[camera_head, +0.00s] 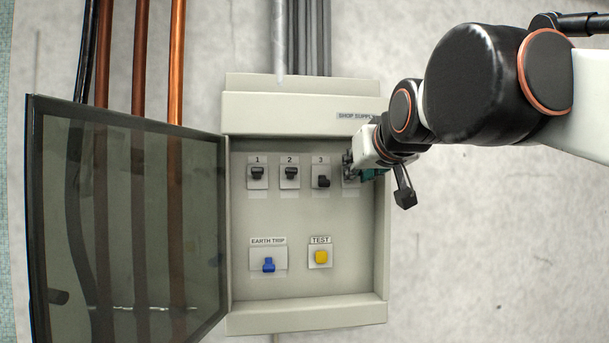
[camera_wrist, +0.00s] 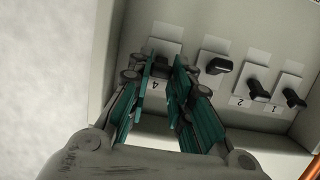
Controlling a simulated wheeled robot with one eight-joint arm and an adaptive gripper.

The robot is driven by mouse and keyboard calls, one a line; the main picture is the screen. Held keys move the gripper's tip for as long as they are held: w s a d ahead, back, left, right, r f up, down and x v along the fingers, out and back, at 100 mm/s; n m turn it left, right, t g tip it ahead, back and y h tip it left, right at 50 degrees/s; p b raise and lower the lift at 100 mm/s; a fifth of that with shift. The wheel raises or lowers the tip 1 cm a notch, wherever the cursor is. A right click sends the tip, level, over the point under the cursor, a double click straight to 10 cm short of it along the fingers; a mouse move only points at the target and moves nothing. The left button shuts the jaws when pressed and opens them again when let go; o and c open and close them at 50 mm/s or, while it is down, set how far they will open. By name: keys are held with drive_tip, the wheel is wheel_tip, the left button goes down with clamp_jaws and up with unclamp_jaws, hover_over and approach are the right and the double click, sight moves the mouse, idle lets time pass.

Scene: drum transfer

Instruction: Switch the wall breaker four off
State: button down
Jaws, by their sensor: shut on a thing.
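The wall breaker panel (camera_head: 310,220) stands open. Breaker four is at the right end of the top row, and in the head view my gripper (camera_head: 351,166) covers most of it. In the wrist view its pale plate (camera_wrist: 166,48) and upside-down "4" label (camera_wrist: 155,87) show around the teal fingers of my gripper (camera_wrist: 164,66). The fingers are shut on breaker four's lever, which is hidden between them. Whether that lever is up or down cannot be seen.
Levers one (camera_head: 257,173) and two (camera_head: 291,173) sit higher than lever three (camera_head: 323,182), close beside my gripper. Below are the blue earth trip switch (camera_head: 268,265) and yellow test button (camera_head: 320,257). The glazed door (camera_head: 130,220) hangs open at left. Wall space at right is clear.

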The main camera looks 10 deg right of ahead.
drive_tip(key=f+t+b, duration=0.1)
drive_tip(key=t+b, duration=0.1)
drive_tip(key=f+t+b, duration=0.1)
drive_tip(key=t+b, duration=0.1)
drive_tip(key=b, duration=0.1)
drive_tip(key=shift+s+f, duration=0.2)
drive_tip(key=shift+w+f+t+b, duration=0.1)
drive_tip(key=shift+f+t+b, duration=0.2)
drive_tip(key=shift+t+b, duration=1.1)
drive_tip(key=shift+w+f+t+b, duration=0.1)
drive_tip(key=shift+f+t+b, duration=0.2)
drive_tip(key=shift+t+b, duration=1.05)
drive_tip(key=c, duration=1.4)
unclamp_jaws()
drive_tip(key=shift+c, duration=0.2)
drive_tip(key=shift+s, duration=0.1)
drive_tip(key=v, duration=1.2)
